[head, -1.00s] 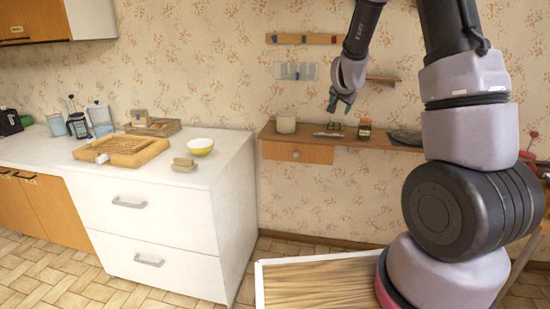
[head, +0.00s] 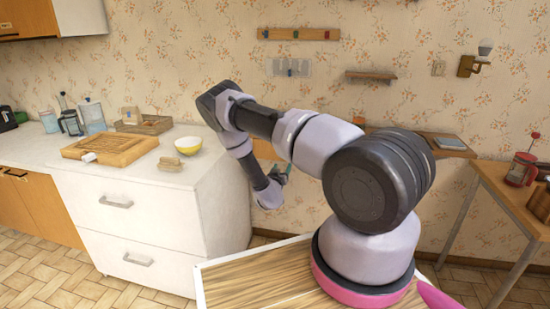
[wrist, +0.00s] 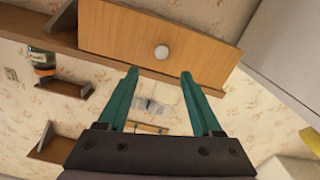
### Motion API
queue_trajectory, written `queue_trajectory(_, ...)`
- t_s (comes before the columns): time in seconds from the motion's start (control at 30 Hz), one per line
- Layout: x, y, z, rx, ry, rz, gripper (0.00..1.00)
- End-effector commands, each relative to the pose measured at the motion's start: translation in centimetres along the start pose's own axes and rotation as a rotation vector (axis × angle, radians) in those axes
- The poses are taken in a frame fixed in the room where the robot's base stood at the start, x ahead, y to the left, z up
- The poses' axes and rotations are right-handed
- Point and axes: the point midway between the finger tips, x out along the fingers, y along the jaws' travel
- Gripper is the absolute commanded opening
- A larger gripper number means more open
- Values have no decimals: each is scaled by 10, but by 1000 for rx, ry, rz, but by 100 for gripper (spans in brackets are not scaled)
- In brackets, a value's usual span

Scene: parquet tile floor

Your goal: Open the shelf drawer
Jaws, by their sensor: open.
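The shelf drawer has a plain wooden front (wrist: 120,32) with a round white knob (wrist: 161,52) in the wrist view. The front looks closed against the shelf. In the head view only a bit of the drawer (head: 265,150) shows behind my arm, and its knob is hidden. My gripper (wrist: 159,76) has two green fingers, spread apart and empty. They point toward the drawer, with the knob between their lines but apart from the fingertips. In the head view my gripper (head: 284,169) hangs just below the drawer, partly hidden by my arm.
A table (head: 500,190) stands at the right.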

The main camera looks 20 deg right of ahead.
Motion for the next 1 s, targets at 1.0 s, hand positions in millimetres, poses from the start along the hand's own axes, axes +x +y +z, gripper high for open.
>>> queue_trajectory(1.0,107,0,2,-10,8,-4,66)
